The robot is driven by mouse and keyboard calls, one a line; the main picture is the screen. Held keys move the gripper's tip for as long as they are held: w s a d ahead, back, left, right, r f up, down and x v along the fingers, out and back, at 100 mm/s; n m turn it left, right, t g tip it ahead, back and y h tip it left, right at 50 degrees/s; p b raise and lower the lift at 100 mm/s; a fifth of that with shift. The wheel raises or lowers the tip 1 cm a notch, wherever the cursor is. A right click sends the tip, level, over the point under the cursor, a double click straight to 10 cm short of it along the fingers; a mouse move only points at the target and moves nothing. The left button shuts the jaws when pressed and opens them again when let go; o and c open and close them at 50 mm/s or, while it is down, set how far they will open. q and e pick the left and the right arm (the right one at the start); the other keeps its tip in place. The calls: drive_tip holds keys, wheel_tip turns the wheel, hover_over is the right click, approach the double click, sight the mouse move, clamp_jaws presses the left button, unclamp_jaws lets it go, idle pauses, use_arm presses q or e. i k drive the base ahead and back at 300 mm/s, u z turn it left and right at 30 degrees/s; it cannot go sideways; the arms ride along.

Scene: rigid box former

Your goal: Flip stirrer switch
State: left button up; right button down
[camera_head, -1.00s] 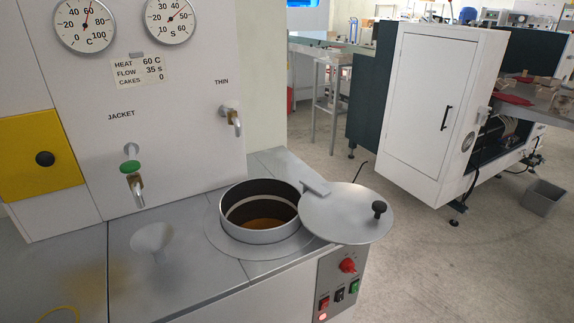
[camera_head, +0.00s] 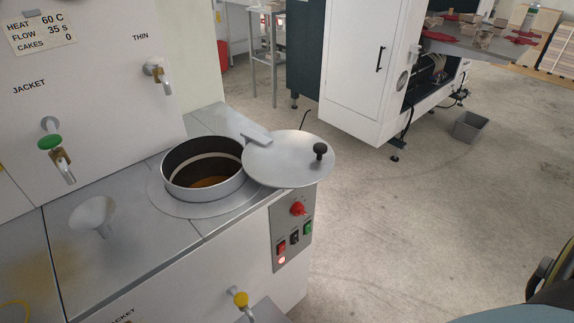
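A grey control panel (camera_head: 293,232) is on the front of the metal cabinet, below the pot's lid. I cannot read which switch is the stirrer's. The open pot (camera_head: 203,170) holds a brown substance, and its round lid (camera_head: 288,160) is swung aside to the right. Neither of my grippers is in view.
A funnel (camera_head: 95,213) and a green-handled tap (camera_head: 54,150) are left of the pot. A yellow-handled valve (camera_head: 240,300) sticks out low on the front. A white machine cabinet (camera_head: 368,60) and a grey bin (camera_head: 469,127) stand farther back.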

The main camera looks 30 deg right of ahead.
sight(295, 238)
drive_tip(key=k, duration=1.1)
drive_tip(key=z, duration=0.9)
drive_tip(key=i, duration=0.85)
drive_tip(key=u, duration=0.3)
